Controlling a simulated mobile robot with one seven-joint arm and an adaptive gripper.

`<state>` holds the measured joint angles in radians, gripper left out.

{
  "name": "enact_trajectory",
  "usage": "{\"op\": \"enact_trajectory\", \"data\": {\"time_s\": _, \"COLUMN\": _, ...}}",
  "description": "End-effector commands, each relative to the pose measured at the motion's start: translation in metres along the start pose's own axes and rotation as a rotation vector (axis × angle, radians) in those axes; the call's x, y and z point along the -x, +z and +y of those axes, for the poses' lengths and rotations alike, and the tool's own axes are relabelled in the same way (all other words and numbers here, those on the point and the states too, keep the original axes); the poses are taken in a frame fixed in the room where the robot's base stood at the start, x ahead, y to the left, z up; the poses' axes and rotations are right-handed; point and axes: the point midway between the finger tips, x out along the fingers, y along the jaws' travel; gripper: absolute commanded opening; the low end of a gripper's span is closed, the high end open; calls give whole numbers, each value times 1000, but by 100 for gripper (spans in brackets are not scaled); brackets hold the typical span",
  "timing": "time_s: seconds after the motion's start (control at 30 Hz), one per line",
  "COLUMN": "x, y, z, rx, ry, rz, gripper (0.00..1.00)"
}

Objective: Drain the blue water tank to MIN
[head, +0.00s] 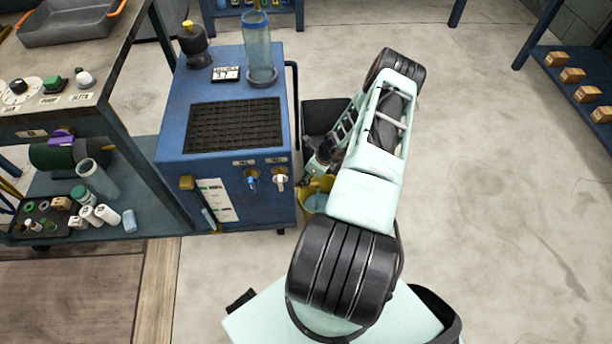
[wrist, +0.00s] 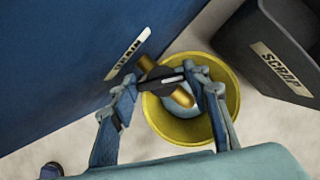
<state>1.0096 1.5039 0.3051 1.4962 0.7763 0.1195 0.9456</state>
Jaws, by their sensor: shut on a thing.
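The blue tank cabinet (head: 172,135) stands left of my arm in the head view. Its side wall (wrist: 50,60) fills the left of the wrist view, with a white label (wrist: 128,53) that seems to read DRAIN. A brass drain valve (wrist: 183,97) sticks out there, with a black handle (wrist: 150,86) lying at an angle across it. My gripper (wrist: 164,82) is shut on this handle. A narrow sight gauge (head: 208,212) shows on the front; its level is too small to read. A yellow bucket (wrist: 232,95) stands below the valve, with something pale blue inside.
A dark SCRAP bin (wrist: 285,45) stands right beside the bucket. A clear cylinder (head: 258,55) and a black grille (head: 235,125) are on the cabinet top. Blue and white taps (head: 252,180) are on its front. A bench (head: 90,110) stands left.

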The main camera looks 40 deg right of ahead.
Motion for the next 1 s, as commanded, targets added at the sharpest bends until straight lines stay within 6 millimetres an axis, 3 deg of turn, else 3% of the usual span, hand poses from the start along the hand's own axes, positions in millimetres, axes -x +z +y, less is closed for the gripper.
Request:
{"op": "enact_trajectory", "data": {"time_s": 0.27, "x": -2, "y": 0, "z": -1, "rx": 75, "ry": 29, "rz": 1, "gripper": 19}}
{"op": "enact_trajectory", "data": {"time_s": 1.0, "x": -2, "y": 0, "z": -2, "rx": 510, "ry": 211, "rz": 0, "gripper": 19}}
